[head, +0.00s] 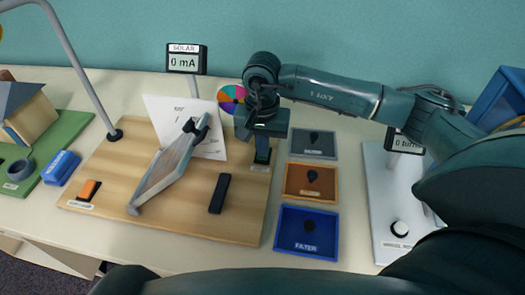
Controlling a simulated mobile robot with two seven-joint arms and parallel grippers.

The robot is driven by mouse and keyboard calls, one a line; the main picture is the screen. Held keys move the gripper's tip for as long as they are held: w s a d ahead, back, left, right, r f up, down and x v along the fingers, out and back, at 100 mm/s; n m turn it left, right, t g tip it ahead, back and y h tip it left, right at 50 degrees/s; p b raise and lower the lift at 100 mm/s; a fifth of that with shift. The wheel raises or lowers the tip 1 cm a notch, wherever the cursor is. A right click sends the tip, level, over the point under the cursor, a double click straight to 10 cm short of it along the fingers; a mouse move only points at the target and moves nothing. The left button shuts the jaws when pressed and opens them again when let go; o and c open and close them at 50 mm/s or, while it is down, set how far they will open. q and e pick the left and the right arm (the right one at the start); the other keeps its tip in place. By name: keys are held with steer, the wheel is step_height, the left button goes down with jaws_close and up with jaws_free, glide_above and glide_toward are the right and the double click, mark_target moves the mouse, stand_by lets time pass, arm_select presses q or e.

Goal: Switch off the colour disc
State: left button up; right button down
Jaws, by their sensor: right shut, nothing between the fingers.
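The colour disc (229,97), with bright coloured sectors, stands at the back right of the wooden board (235,228), partly hidden by my right arm. My right gripper (262,157) is shut and empty. It points down over the board's right back edge, in front of and just right of the disc. A small pale label (260,169) shows just below its fingertips. Any switch there is hidden by the gripper, and I cannot tell whether the fingers touch anything. My left gripper is not in view.
The board holds a tilted panel (168,172), an orange rocker switch (89,190), a black block (219,193) and a white sheet (205,142). A "0 mA" display (184,62) stands behind. Grey (301,153), orange (297,193) and blue (290,246) filter trays lie right.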

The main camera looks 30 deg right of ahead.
steer(key=shift+f, duration=0.3)
steer(key=shift+r+p, duration=0.4)
steer(key=shift+r, duration=0.8)
steer(key=shift+r+p, duration=1.05)
steer(key=shift+r, duration=1.3)
